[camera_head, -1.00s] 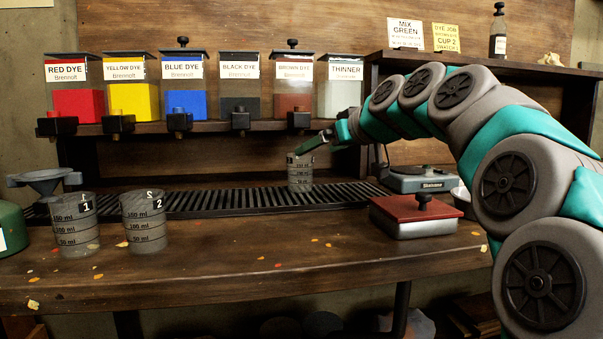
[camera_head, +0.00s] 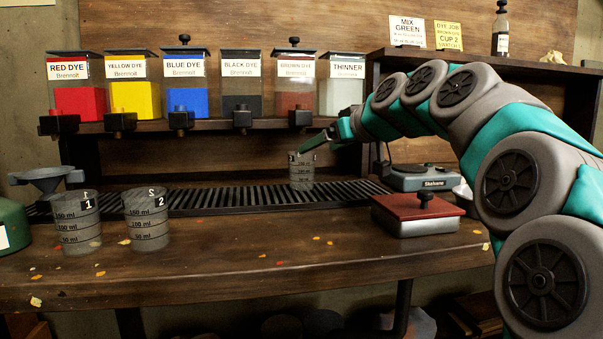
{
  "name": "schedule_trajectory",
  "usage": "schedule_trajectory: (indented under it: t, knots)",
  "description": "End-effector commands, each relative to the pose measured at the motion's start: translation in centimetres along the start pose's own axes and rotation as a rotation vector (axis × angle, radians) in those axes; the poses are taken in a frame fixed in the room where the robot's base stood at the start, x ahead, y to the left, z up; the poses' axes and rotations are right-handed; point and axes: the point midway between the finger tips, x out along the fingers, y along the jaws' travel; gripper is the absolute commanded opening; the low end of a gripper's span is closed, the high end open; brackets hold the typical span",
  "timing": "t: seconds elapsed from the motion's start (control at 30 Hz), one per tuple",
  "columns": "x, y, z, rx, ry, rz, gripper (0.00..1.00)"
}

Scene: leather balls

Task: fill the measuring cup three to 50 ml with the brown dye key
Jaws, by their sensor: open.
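The measuring cup (camera_head: 301,176) stands upright on the black slatted rack, under the brown dye container (camera_head: 295,88). Its number is too small to read; I see no fill line of dye in it. The brown dye key (camera_head: 300,142) is at the shelf edge just above the cup, partly hidden by my gripper. My gripper (camera_head: 318,140) is open, at the cup's upper right rim, below and beside the brown dye key. Whether it touches the cup or key I cannot tell.
Cup 1 (camera_head: 77,222) and cup 2 (camera_head: 147,219) stand on the bench at left. A red-lidded box (camera_head: 418,214) and a scale (camera_head: 421,178) are at right. Containers of red, yellow, blue and black dye and thinner (camera_head: 343,92) line the shelf (camera_head: 215,125).

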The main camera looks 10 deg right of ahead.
Motion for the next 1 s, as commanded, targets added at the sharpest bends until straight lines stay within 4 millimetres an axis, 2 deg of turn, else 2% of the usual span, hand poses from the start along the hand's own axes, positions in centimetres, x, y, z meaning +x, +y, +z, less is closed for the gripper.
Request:
schedule_trajectory:
  t: [0.07, 0.77, 1.0]
  knots:
    - [0.00, 0.00, 0.00, 0.000, 0.000, 0.000, 0.80]
    - [0.00, 0.00, 0.00, 0.000, 0.000, 0.000, 0.01]
    - [0.00, 0.00, 0.00, 0.000, 0.000, 0.000, 0.00]
